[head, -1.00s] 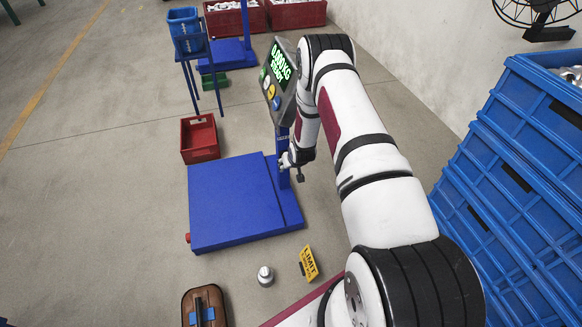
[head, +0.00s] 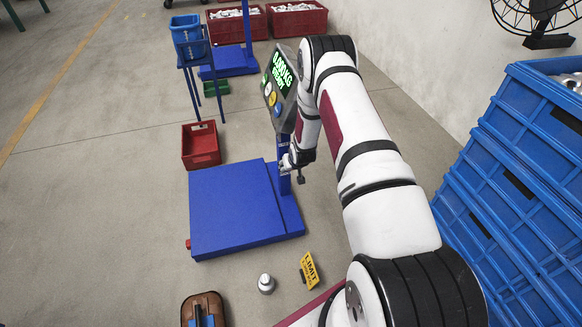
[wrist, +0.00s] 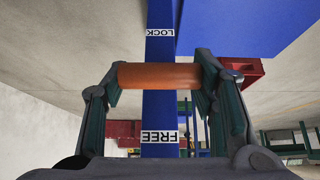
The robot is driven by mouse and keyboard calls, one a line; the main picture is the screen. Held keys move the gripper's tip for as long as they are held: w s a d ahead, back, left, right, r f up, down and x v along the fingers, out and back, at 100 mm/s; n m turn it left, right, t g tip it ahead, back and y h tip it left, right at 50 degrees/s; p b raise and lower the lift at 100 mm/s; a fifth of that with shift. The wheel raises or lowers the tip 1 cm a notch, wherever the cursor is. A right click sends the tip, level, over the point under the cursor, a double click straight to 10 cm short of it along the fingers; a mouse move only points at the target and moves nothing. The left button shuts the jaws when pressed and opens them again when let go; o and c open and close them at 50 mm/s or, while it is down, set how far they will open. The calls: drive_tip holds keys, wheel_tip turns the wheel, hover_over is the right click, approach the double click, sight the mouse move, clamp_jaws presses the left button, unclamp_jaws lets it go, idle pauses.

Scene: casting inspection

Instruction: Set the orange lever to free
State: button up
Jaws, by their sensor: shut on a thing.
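The orange lever (wrist: 160,75) is a short orange bar lying crosswise in front of the blue column (wrist: 160,108) in the wrist view. My gripper (wrist: 159,76) is shut on it, one finger at each end. The lever sits between the LOCK label (wrist: 161,32), above it in the picture, and the FREE label (wrist: 159,137), below it; both labels appear inverted. In the head view my gripper (head: 291,163) is at the column of the blue scale (head: 235,215), and the lever is hidden there.
The scale's display (head: 282,82) stands atop the column close to my arm. Stacked blue crates (head: 520,150) rise at the right. A red bin (head: 201,145), a metal weight (head: 266,284) and a yellow LIMIT sign (head: 309,270) are around the platform. Floor at the left is open.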

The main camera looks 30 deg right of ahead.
drive_tip(key=shift+w+d+r, duration=0.15)
drive_tip(key=shift+w+r, duration=0.2)
drive_tip(key=shift+w, duration=0.05)
drive_tip(key=o, duration=1.6)
drive_tip(key=shift+o, duration=0.6)
drive_tip(key=shift+s+f, duration=0.15)
drive_tip(key=shift+f, duration=0.05)
drive_tip(key=v, duration=1.2)
drive_tip(key=shift+s, duration=0.1)
